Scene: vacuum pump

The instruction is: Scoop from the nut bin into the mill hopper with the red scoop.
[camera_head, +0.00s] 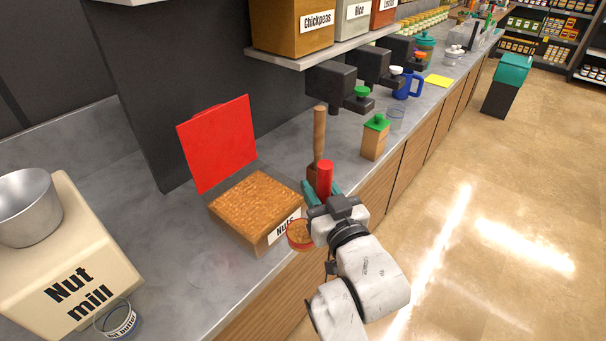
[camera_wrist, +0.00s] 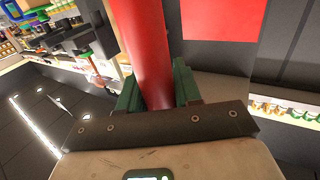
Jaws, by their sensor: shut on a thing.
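The nut bin (camera_head: 285,228), labelled Nuts, stands on the counter, full of brown nuts, with its red lid (camera_head: 217,145) open at the back. My gripper (camera_head: 322,193) is shut on the upright red handle of the red scoop (camera_head: 325,176). The handle also shows between the green fingers in the wrist view (camera_wrist: 142,50). The scoop's round red bowl is beside the bin's front right corner, partly over the label, with tan contents in it. The nut mill (camera_head: 85,245) stands at the far left with its grey metal hopper (camera_head: 28,210) on top.
A jar (camera_head: 116,320) stands at the mill's front. A wooden-handled tool (camera_head: 319,135) rises just behind my gripper. A green-topped container (camera_head: 374,138) stands further right. A shelf with bins overhangs the back.

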